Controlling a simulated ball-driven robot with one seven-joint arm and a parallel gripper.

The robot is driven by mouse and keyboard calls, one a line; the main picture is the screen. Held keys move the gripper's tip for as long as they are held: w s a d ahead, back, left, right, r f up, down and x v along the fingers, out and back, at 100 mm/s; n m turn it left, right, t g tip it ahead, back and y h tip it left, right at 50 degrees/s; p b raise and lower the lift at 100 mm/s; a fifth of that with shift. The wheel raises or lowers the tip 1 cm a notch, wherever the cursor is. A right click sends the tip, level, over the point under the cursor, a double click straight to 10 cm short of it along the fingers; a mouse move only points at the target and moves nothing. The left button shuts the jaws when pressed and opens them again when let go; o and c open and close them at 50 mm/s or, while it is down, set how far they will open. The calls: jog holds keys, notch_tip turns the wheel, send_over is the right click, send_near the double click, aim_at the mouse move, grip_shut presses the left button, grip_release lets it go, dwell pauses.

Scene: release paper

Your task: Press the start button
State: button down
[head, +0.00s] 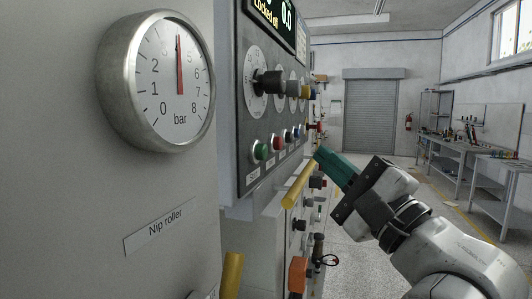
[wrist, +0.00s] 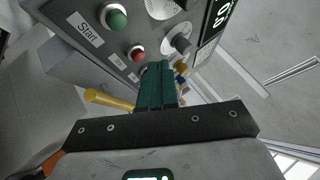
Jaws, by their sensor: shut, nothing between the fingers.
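The start button is a green round button (wrist: 115,18) beside a "Start" label (wrist: 86,29) at the upper left of the wrist view. In the head view the green button (head: 261,151) is the leftmost of a row low on the grey control panel (head: 243,100). My gripper (head: 321,155) has green fingers, closed together and empty. It is to the right of the panel in the head view, apart from the green button. In the wrist view the fingertips (wrist: 158,68) point towards the panel, below and right of the green button.
A red button (wrist: 137,53) sits beside the green one. Selector knobs (head: 269,83) stick out above the row. A yellow bar (head: 298,184) juts out below the panel. A pressure gauge (head: 157,82) is at the left. Open floor and workbenches (head: 470,160) lie to the right.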

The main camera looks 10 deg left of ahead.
aim_at(261, 152)
jog(key=shift+w+a+p, duration=0.2)
jog(key=shift+a, duration=0.7)
jog(key=shift+w+a+p, duration=0.15)
jog(key=shift+a, duration=0.8)
jog(key=shift+w+a+p, duration=0.2)
jog(key=shift+a, duration=0.7)
jog(key=shift+a, duration=0.1)
jog(key=shift+a+p, duration=0.35)
jog(key=shift+p, duration=0.1)
jog(key=shift+w+a+p, duration=0.15)
jog(key=shift+a+p, duration=0.15)
jog(key=shift+a, duration=0.15)
dwell(0.7)
jog(key=shift+d, duration=0.1)
jog(key=shift+s+d, duration=0.2)
jog(key=shift+d, duration=0.55)
